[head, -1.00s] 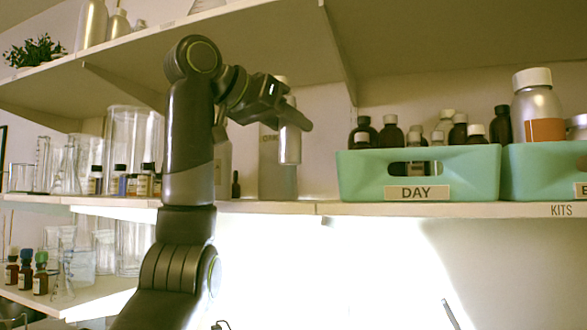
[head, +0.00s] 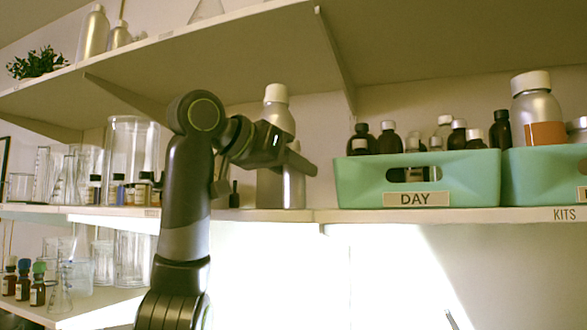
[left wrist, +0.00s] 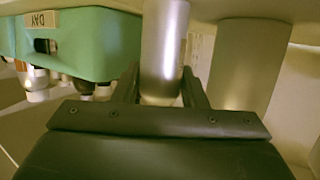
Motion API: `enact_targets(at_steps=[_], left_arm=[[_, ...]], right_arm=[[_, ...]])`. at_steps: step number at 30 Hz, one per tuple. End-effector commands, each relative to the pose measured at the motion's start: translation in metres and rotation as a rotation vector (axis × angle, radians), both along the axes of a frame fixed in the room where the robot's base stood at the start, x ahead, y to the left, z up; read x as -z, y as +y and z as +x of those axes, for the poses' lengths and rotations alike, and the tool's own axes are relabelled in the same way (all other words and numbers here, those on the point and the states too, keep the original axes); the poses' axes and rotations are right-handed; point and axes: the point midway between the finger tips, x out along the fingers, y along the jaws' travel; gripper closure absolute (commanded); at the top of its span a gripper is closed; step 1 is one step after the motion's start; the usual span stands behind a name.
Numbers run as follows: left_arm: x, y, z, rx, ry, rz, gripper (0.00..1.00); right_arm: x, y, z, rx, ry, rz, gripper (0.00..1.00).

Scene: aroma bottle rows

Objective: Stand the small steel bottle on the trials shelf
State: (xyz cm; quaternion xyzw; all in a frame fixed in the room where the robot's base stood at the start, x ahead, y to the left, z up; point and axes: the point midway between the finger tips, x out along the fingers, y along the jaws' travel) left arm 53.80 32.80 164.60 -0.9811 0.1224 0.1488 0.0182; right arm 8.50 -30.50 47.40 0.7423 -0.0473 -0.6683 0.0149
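My left gripper (head: 297,160) is at the middle shelf, shut around the small steel bottle (head: 294,189). The bottle is upright, its lower end at the level of the shelf board (head: 262,215); I cannot tell whether it touches. Its upper part is hidden by the gripper in the head view. In the left wrist view, which looks upside down, the bottle (left wrist: 163,45) stands between the two fingers (left wrist: 160,90). No trials label is readable. My right gripper is not in view.
A larger white-capped steel bottle (head: 277,115) stands just behind my gripper, partly hidden; its body shows in the left wrist view (left wrist: 245,65). A green DAY bin (head: 350,185) with several brown bottles stands to the right. Glassware, including a tall beaker (head: 132,150), stands left.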

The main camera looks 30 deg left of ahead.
Motion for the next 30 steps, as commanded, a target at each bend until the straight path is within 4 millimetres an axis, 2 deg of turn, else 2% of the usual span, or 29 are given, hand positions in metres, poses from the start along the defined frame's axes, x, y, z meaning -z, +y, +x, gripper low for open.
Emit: enact_targets(at_steps=[1, 4, 15, 20, 23, 24, 30], left_arm=[[0.0, 0.0, 0.0, 0.0, 0.0, 0.0, 0.54], [0.0, 0.0, 0.0, 0.0, 0.0, 0.0, 0.43], [-0.004, 0.001, -0.002, -0.001, -0.001, 0.0, 0.43], [-0.008, 0.007, -0.027, -0.001, -0.004, -0.001, 0.43], [-0.015, 0.013, -0.049, -0.001, -0.006, -0.002, 0.43], [-0.026, 0.015, -0.053, -0.004, -0.003, 0.0, 0.43], [-0.034, 0.022, -0.079, -0.005, -0.001, 0.001, 0.43]], right_arm=[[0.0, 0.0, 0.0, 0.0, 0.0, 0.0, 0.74], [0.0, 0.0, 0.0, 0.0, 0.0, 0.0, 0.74], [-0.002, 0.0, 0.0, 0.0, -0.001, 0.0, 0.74], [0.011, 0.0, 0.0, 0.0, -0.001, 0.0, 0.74], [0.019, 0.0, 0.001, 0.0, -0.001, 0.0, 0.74], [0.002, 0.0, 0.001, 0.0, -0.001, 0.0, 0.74], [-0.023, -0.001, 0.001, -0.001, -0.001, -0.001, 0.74]])
